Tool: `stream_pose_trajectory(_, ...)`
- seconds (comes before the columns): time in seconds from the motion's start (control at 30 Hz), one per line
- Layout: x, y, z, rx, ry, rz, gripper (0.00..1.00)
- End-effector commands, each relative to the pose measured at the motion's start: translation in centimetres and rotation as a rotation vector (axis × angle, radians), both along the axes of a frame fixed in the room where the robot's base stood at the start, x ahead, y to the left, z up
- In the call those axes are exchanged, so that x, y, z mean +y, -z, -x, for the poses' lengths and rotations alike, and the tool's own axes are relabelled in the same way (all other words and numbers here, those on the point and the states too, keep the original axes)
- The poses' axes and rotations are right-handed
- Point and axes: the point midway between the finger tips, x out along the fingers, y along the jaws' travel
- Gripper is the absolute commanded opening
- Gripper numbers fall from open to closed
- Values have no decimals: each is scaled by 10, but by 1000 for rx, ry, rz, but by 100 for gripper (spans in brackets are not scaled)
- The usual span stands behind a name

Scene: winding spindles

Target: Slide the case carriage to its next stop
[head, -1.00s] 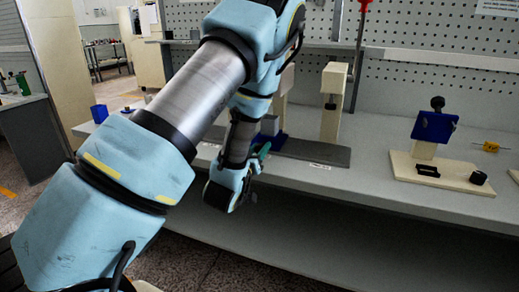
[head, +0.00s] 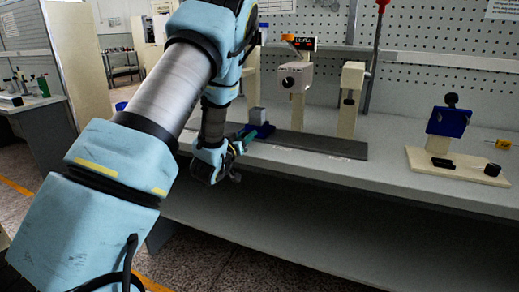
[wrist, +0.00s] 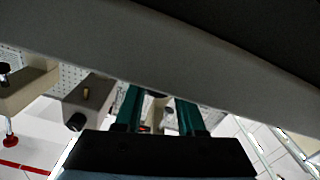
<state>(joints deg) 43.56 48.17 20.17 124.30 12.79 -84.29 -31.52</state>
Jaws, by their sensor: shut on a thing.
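The case carriage, a small grey block on a blue base (head: 264,130), stands on the dark flat rail (head: 325,144) near its left part, along the bench front. My gripper (head: 239,143) reaches it from the front left, with teal fingers at the near side of the blue base. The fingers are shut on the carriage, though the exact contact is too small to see. In the wrist view my gripper (wrist: 160,112) shows two teal fingers with a narrow space between them. What they hold is mostly hidden there, and a dark band crosses above them.
A cream spindle housing (head: 296,77) with a lit display (head: 300,43) stands behind the rail. A cream post (head: 349,100) stands right of it. Farther right is a cream stand with a blue cradle (head: 448,121). The bench front edge lies below my gripper.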

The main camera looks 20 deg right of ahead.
Motion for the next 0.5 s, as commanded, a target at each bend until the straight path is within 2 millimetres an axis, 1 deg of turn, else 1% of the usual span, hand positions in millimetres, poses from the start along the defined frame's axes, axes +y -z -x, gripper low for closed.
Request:
stream_pose_trajectory(0.03, 12, 4, -14, -3, -9, 0, 0)
stream_pose_trajectory(0.1, 24, 3, -28, -3, -9, 0, 0)
stream_pose_trajectory(0.5, 105, 3, -104, -2, -8, -2, 0)
